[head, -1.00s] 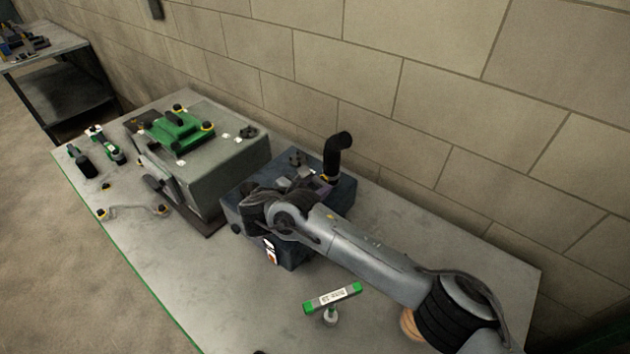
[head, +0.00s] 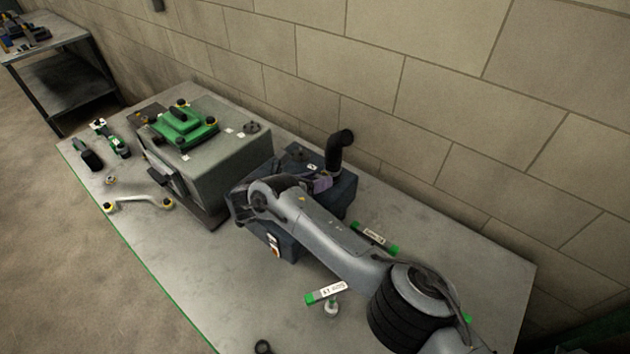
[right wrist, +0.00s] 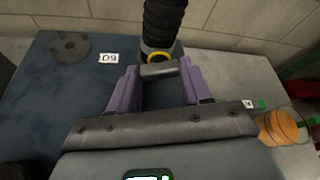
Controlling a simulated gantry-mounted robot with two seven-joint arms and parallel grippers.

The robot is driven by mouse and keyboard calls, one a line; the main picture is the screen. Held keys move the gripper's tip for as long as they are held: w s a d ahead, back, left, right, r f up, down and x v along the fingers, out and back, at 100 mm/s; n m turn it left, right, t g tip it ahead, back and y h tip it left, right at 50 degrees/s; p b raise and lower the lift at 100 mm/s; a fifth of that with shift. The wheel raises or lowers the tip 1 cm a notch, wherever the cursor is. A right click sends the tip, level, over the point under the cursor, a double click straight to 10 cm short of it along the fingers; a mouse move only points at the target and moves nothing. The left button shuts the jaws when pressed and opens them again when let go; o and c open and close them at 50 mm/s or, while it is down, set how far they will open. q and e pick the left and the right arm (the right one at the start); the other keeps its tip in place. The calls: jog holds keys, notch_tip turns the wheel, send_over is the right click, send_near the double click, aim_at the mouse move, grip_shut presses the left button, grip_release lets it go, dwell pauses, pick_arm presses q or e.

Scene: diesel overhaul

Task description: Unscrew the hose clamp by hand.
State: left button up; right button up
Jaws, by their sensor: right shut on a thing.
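A black bent hose (head: 337,152) stands upright on a dark blue block (head: 345,192), and its ribbed lower part shows in the right wrist view (right wrist: 163,25). The hose clamp (right wrist: 158,57) is a yellow ring at the hose's base, with a grey bar (right wrist: 160,69) on its near side. My right gripper (right wrist: 159,76) has purple fingers on either side of this bar and is shut on it. In the head view the right gripper (head: 320,183) is at the hose's foot, and the arm partly covers the block. My left gripper is not in view.
A grey box (head: 215,170) with a green part (head: 183,125) on top stands to the left. Green-ended label holders (head: 326,293) and (head: 375,238) stand on the table. A yellow-ended pipe (head: 140,201) lies near the left edge. The brick wall runs close behind.

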jog(key=o, duration=1.1)
jog(key=shift+c, duration=0.2)
jog(key=v, duration=1)
jog(key=shift+s+a+r+p, duration=0.15)
jog(key=shift+s+a+p, duration=0.05)
jog(key=shift+s+p, duration=0.1)
